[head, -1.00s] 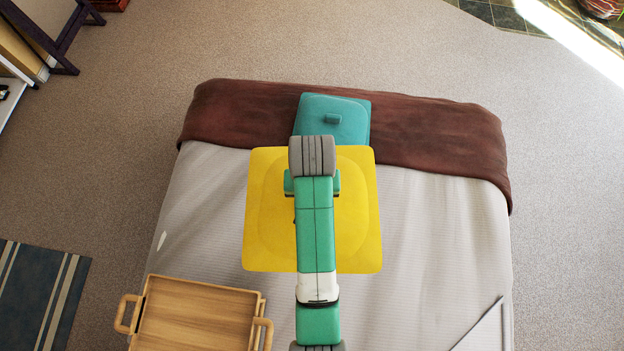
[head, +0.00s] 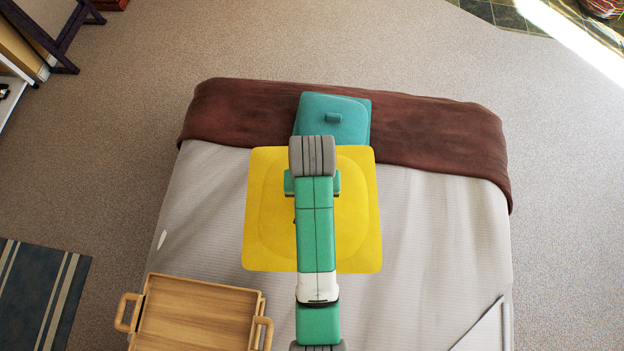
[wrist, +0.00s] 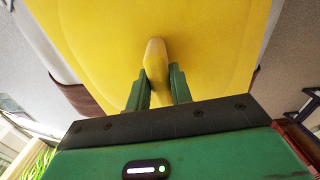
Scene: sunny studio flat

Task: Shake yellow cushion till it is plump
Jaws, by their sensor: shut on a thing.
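The yellow cushion (head: 265,240) shows in the head view beneath my arm, over the middle of the bed. Its outline is square and its surface looks smooth. In the wrist view the cushion (wrist: 90,50) fills the upper middle. My gripper (wrist: 158,80) is shut on a raised yellow piece of the cushion, with one green finger on each side of it. In the head view my arm covers the cushion's middle, and the fingers are hidden there.
The bed (head: 430,250) has a grey cover and a brown blanket (head: 440,140) across its far end. A teal item (head: 332,118) lies on the blanket just beyond the cushion. A wooden tray (head: 200,315) is at the bed's front left.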

